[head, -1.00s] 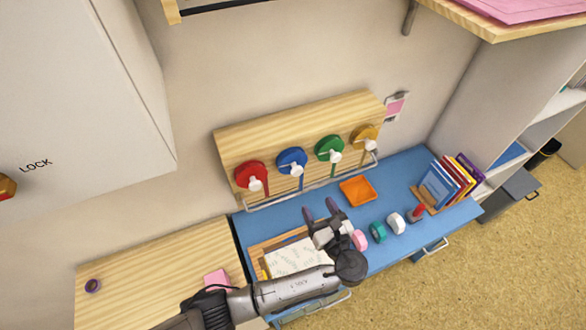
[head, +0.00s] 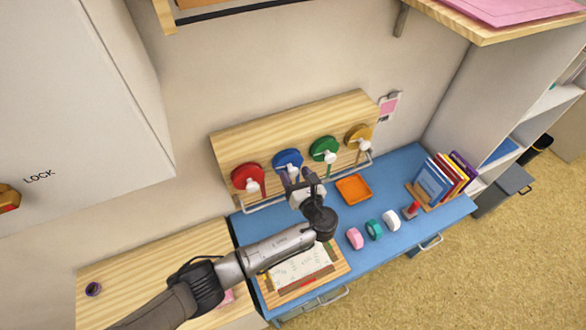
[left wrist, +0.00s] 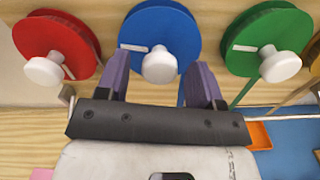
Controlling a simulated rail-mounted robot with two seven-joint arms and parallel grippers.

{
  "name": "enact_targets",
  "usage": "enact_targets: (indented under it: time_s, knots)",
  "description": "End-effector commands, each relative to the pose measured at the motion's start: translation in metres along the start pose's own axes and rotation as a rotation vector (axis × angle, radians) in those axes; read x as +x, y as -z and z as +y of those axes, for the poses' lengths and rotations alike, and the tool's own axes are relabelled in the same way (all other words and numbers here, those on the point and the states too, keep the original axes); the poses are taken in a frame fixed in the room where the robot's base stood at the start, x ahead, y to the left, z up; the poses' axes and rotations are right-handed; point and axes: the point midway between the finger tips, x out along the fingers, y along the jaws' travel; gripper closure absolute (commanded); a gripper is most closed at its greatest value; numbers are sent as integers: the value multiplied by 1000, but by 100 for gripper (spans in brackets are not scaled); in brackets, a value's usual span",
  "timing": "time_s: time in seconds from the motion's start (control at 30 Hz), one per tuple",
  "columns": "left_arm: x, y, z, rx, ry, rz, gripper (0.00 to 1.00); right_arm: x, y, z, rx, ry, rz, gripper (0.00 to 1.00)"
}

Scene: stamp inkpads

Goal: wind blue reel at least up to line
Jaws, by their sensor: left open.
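The blue reel (head: 288,159) is mounted on the wooden board (head: 225,140), between the red and green reels. In the left wrist view the blue reel (left wrist: 160,25) shows a white knob (left wrist: 159,65) low on its face and a short white line (left wrist: 133,47) at its left. My left gripper (head: 293,178) is open in front of the blue reel. In the left wrist view its two purple fingers stand left and right of the white knob, apart from each other. I cannot tell how deep the knob sits between them. My right gripper is not in view.
A metal rail runs along the board's lower edge. An orange tray (head: 354,188) and several tape rolls stand on the blue desk (head: 400,180).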

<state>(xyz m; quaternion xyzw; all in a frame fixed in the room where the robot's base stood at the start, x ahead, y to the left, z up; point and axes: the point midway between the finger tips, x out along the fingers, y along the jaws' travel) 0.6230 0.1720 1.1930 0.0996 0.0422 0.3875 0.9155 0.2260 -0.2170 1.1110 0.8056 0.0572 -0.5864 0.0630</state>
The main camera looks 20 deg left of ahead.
Motion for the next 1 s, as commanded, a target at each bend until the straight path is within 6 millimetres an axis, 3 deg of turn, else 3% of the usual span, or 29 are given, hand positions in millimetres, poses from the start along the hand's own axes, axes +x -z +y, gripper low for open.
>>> enact_targets:
  time_s: [0.2, 0.6, 1.0]
  knots:
    - [17, 0, 0, 0, 0, -1, 39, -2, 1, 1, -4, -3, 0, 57]
    - [21, 0, 0, -1, 0, 0, 39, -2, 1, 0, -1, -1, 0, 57]
    - [21, 0, 0, -1, 0, 0, 76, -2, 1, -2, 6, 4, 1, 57]
